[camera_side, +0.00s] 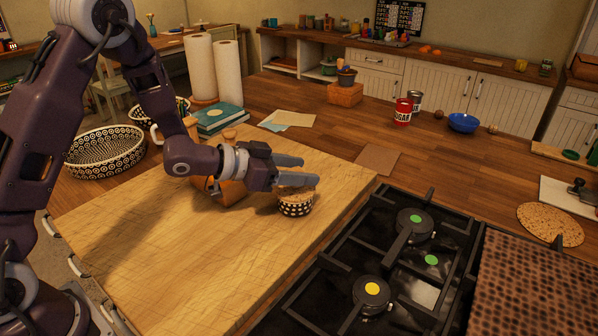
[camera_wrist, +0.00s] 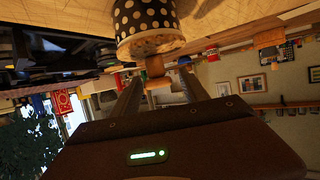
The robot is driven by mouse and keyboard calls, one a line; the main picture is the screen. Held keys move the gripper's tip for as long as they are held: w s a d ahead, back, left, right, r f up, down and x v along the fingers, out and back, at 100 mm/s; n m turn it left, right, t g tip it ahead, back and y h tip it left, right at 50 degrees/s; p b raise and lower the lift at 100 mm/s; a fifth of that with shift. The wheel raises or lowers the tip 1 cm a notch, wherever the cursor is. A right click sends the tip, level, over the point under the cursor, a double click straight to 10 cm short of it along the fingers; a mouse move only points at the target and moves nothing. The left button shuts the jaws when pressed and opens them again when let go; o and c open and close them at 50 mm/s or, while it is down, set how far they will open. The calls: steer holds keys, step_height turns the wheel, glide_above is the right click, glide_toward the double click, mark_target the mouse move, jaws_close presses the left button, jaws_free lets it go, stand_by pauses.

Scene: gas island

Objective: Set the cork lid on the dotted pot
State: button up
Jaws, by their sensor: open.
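The dotted pot (camera_side: 295,209), small and dark with white dots, stands upright on the wooden board near its right edge. In the wrist view the pot (camera_wrist: 143,16) appears upside down at the top. The cork lid (camera_wrist: 151,44) is a pale speckled disc at the pot's mouth and looks seated on it. In the side view the lid (camera_side: 296,191) is a brown top, partly hidden by a finger. My gripper (camera_side: 308,170) is open, level, just above the lid. In the wrist view its fingers (camera_wrist: 156,82) are spread, with a small brown knob between or just beyond their tips.
A brown wooden container (camera_side: 232,191) stands behind my wrist, partly hidden. The black gas hob (camera_side: 400,255) borders the wooden board (camera_side: 170,265) on the right. Paper towel rolls (camera_side: 229,73), teal books (camera_side: 217,119) and a patterned basket (camera_side: 104,152) lie beyond. The board's front is clear.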

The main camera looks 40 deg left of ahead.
steer(key=s+a+r+n+g+y, duration=0.2)
steer(key=s+a+r+n+y, duration=0.2)
steer(key=s+a+r+y, duration=0.65)
steer(key=s+d+g+h, duration=0.2)
steer(key=s+d, duration=0.1)
steer(key=s, duration=0.8)
steer(key=s+d+n+g+h, duration=0.1)
steer(key=s+d+g+h, duration=0.1)
steer(key=s, duration=1)
steer(key=shift+s+d+r+g, duration=0.3)
steer(key=shift+d, duration=0.15)
